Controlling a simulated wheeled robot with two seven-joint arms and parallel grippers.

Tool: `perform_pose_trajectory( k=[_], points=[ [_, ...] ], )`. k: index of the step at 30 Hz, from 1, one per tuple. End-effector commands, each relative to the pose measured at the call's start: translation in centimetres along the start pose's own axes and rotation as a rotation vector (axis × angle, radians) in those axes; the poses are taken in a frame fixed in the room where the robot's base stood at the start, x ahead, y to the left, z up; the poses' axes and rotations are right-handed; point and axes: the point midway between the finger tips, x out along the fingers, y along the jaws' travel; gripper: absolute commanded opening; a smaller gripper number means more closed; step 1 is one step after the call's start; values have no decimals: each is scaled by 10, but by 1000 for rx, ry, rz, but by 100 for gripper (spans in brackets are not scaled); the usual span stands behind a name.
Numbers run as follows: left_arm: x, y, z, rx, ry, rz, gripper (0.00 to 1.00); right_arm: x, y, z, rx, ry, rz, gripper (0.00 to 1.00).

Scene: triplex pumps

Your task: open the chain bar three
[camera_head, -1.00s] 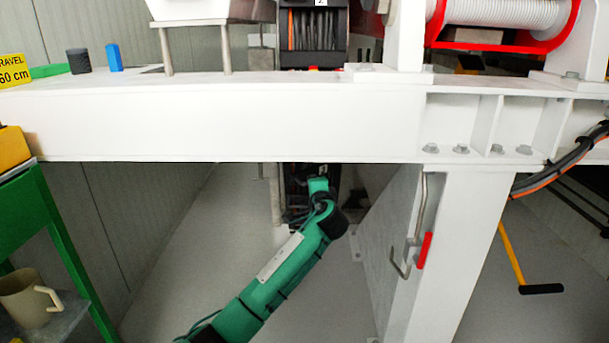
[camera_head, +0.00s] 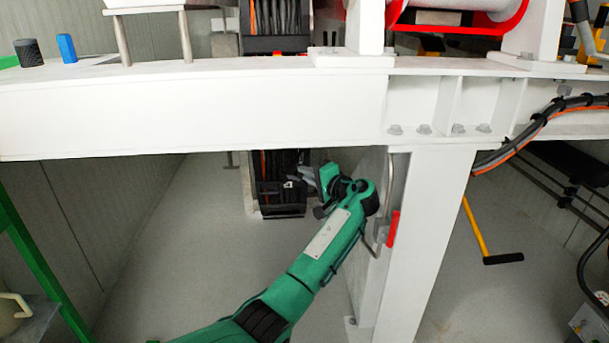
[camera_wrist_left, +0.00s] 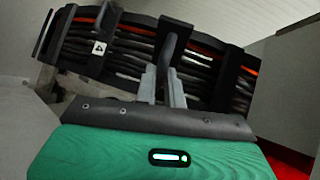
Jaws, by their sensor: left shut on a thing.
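The black cable chain (camera_head: 280,205) hangs below the white beam, with dark and orange cables inside. In the left wrist view the chain (camera_wrist_left: 215,62) runs across the picture, its black crossbars over the cables. A small white label reading 4 (camera_wrist_left: 99,47) is on one bar, left of my fingers. My left gripper (camera_head: 298,179) reaches the chain from the right. In the left wrist view its grey fingers (camera_wrist_left: 163,82) are shut on a dark chain bar (camera_wrist_left: 170,48), which stands out across the cables. I cannot read a number on this bar. My right gripper is not in view.
The white beam (camera_head: 190,110) crosses above my left arm. A white post (camera_head: 425,240) with a red-gripped metal handle (camera_head: 392,229) stands close to its right. The grey floor left of the chain is clear.

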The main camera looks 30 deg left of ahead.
Motion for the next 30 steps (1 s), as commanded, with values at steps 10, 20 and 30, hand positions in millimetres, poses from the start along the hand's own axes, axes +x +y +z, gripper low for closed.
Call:
perform_pose_trajectory(
  k=[10, 20, 30],
  points=[
    [1, 1, 0, 1, -3, 1, 0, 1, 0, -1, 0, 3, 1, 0],
    [0, 0, 0, 0, -2, 0, 33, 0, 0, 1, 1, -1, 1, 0],
    [9, -2, 8, 12, 63, 4, 33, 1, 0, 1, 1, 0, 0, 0]
  ],
)
